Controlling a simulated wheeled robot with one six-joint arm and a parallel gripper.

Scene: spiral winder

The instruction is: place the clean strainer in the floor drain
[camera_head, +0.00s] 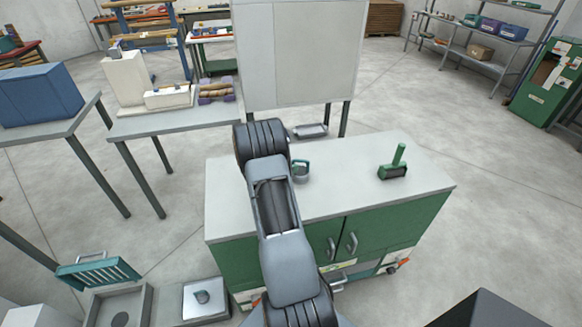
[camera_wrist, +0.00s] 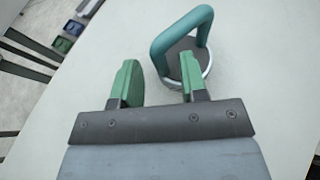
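A small round strainer (camera_head: 301,172) with a teal loop handle sits on the white countertop (camera_head: 345,185), just right of my arm. In the wrist view the strainer (camera_wrist: 205,62) shows a dark grey inside, a pale rim and an upright handle. My gripper (camera_wrist: 158,82) is open and empty, with green fingers apart; the right finger overlaps the strainer in the picture. I cannot tell whether they touch. A similar small piece (camera_head: 202,297) lies on a pale tray at lower left. Beside it is a basin with a dark round drain (camera_head: 120,319). I cannot tell which strainer is clean.
A teal slatted grate with a handle (camera_head: 98,271) stands by the basin. A green-handled tool (camera_head: 394,164) is on the countertop's right. A tall grey panel (camera_head: 300,55) rises behind the counter. Side tables (camera_head: 185,122) stand at left; floor at right is open.

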